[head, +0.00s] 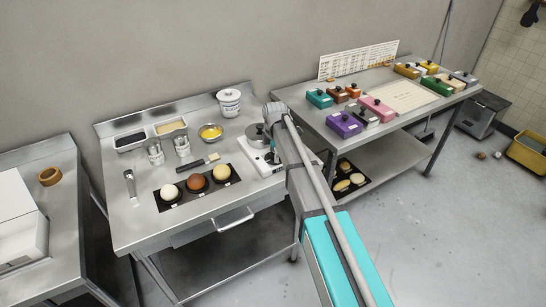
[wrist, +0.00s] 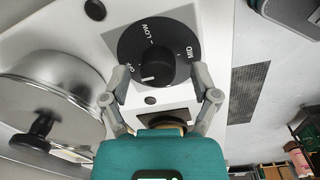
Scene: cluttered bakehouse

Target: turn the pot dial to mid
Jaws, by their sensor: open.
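The pot dial (wrist: 158,62) is a black disc with a raised knob, marked OFF, LOW and MID, on a white panel in the wrist view. The knob's white line points left, close to OFF. My gripper (wrist: 160,80) is open, with one finger on each side of the dial's lower part. I cannot tell whether the fingers touch it. The lidded steel pot (wrist: 45,95) is at the left. In the head view, the pot (head: 257,134) stands on a white unit (head: 259,163), and my arm partly hides the area around the dial.
On the same steel table are dark, white and tan balls on a black mat (head: 208,202), a yellow bowl (head: 211,132), a white canister (head: 229,102) and metal cups (head: 154,152). A second table (head: 358,140) with coloured boxes stands close at the right.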

